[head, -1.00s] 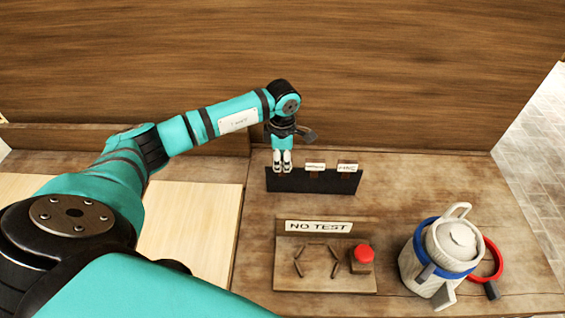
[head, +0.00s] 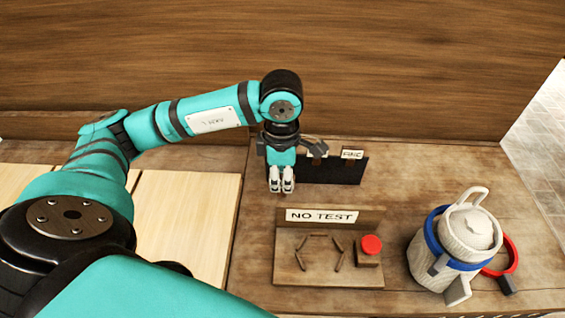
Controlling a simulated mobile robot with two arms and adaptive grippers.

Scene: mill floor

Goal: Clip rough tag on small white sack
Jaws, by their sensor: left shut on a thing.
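My left gripper (head: 281,180) points down with its fingers shut, just in front of the left end of a black tag rack (head: 340,170). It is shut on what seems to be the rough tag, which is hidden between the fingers. A tag marked FINE (head: 352,154) stands at the rack's right, and another tag (head: 318,154) beside it is partly covered by the gripper. My right gripper is not in view.
A wooden stand (head: 300,270) marked NO TEST has a red button (head: 371,245). Pale boards (head: 185,225) lie at left. A wooden wall closes the back.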

